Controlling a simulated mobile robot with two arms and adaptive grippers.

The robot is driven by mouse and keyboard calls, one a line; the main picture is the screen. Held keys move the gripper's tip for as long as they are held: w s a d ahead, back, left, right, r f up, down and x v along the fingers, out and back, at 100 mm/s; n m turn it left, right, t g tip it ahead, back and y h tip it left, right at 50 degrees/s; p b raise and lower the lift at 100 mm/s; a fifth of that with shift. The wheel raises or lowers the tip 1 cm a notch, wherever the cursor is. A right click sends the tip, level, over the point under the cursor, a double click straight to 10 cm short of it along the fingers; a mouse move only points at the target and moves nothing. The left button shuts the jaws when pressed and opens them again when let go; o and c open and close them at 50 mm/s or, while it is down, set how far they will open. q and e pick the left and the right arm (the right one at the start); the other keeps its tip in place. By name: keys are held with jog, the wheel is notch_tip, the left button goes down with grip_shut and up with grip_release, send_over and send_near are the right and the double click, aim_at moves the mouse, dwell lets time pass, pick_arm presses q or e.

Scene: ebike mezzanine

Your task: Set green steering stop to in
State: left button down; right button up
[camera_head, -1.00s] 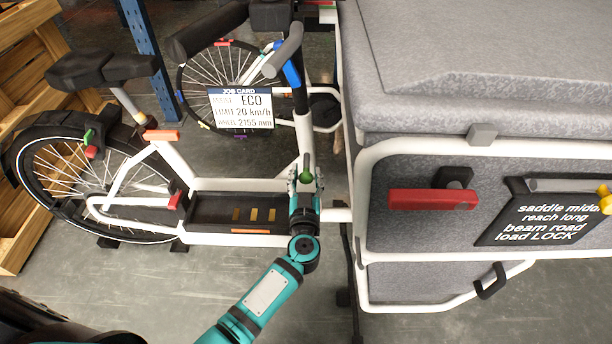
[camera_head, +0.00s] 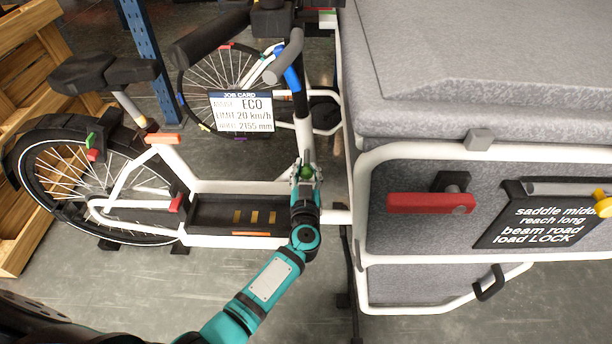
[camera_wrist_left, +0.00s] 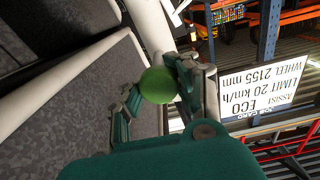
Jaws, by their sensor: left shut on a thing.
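The green steering stop (camera_head: 306,172) is a green knob on the lower part of the white steering column of the cargo bike. My left gripper (camera_head: 305,177) is at this knob and shut on it. In the left wrist view the round green knob (camera_wrist_left: 158,85) sits between the two fingers of my left gripper (camera_wrist_left: 156,94), with a white tube right behind it. The fingers hide part of the knob in the head view. My right gripper is not in view.
The grey cargo box (camera_head: 420,200) stands close to the right of my gripper. A job card (camera_head: 242,113) hangs by the handlebar. The white frame and dark footboard (camera_head: 215,213) lie to the left. A red handle (camera_head: 430,202) is on the box side.

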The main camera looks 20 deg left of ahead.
pick_arm(q)
jog(key=shift+w+a, duration=0.15)
jog(key=shift+w, duration=0.45)
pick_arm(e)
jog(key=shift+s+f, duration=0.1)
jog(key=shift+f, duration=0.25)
pick_arm(q)
jog(key=c, duration=0.9)
grip_release()
jog(key=v, duration=1.2)
